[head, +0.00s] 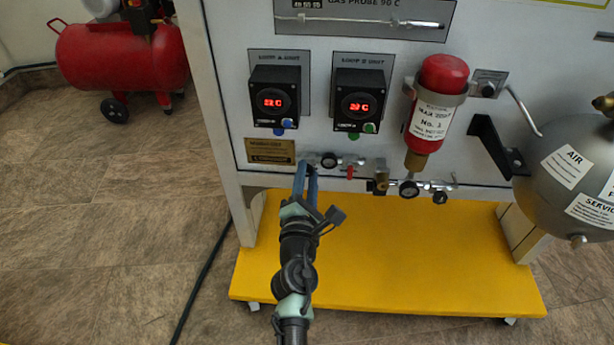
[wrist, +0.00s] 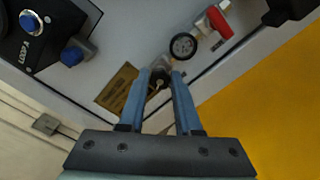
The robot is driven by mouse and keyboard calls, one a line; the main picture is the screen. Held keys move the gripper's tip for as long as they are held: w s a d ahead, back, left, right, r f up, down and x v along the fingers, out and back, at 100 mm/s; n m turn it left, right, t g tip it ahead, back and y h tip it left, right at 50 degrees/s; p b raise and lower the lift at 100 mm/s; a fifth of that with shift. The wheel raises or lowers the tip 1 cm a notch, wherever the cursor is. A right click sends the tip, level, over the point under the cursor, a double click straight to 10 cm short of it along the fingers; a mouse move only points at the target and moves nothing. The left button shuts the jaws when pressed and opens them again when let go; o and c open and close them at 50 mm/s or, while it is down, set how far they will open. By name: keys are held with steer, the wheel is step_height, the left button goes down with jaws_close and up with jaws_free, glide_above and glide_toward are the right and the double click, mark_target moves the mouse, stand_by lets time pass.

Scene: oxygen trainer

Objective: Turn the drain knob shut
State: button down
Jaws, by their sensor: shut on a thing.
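The drain knob (wrist: 159,83) is a small metal piece at the left end of the fitting row at the panel's lower edge. It shows between my fingertips in the wrist view and is partly covered by them. My gripper (wrist: 160,76) has its two blue fingers closed on it from both sides. In the head view my gripper (head: 307,167) reaches up to the panel's lower edge, and its fingers hide most of the knob there. The knob's turn angle cannot be told.
Right beside the knob sit a round gauge (head: 329,160) and a red lever (head: 350,171). Further right are a second gauge (head: 408,189) and a red cylinder (head: 438,103). Two black display units (head: 274,101) are above. A yellow base (head: 400,265) lies below.

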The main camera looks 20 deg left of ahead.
steer(key=m+b, duration=0.2)
steer(key=m, duration=0.9)
steer(key=m+b, duration=0.2)
steer(key=m, duration=0.9)
steer(key=shift+a+f+b, duration=0.15)
steer(key=shift+b, duration=0.2)
steer(key=shift+m, duration=0.5)
steer(key=c, duration=0.6)
jaws_free()
steer(key=p+v, duration=0.4)
steer(key=v, duration=0.9)
steer(key=shift+p, duration=0.35)
